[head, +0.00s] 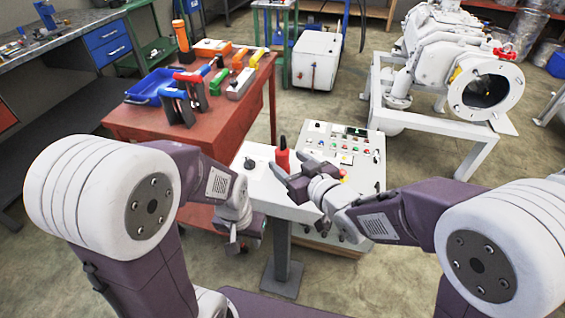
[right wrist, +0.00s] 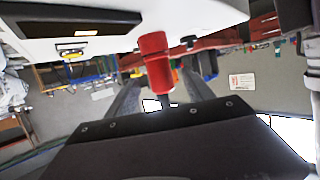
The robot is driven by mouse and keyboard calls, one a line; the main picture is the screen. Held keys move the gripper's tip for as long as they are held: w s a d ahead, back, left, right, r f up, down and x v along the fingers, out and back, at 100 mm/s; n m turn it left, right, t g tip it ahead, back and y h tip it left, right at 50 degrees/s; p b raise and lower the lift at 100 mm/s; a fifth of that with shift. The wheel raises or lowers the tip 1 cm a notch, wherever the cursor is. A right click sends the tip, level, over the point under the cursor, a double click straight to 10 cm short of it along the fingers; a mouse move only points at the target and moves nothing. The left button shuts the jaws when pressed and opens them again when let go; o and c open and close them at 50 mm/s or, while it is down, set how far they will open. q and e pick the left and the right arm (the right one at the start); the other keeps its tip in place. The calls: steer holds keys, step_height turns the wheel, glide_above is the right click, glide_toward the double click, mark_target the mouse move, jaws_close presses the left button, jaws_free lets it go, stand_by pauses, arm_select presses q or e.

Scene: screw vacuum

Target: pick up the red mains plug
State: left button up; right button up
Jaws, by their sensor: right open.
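The red mains plug (head: 283,159) stands upright on the light grey control console (head: 262,184), with a dark tip on top. In the right wrist view the red plug (right wrist: 155,62) shows between and beyond the two fingers. My right gripper (head: 289,163) is open close by the plug, its fingers pointing toward it. In the right wrist view the fingers of the right gripper (right wrist: 160,92) are spread to either side, and I cannot tell whether they touch the plug. My left gripper (head: 243,245) hangs low left of the console, away from the plug; its jaws are unclear.
Buttons and a small display (head: 354,131) sit on the console's raised panel behind the plug. A red table (head: 150,122) with tools and a blue tray (head: 150,87) stands at left. A white pump machine (head: 440,50) stands on a frame at the back right.

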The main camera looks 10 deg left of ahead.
mark_target(277, 151)
steer(key=x, duration=0.6)
steer(key=shift+w+a+r+b, duration=0.1)
steer(key=shift+w+a+b, duration=0.2)
steer(key=shift+a, duration=0.05)
steer(key=shift+r, duration=0.1)
steer(key=c, duration=0.3)
jaws_close()
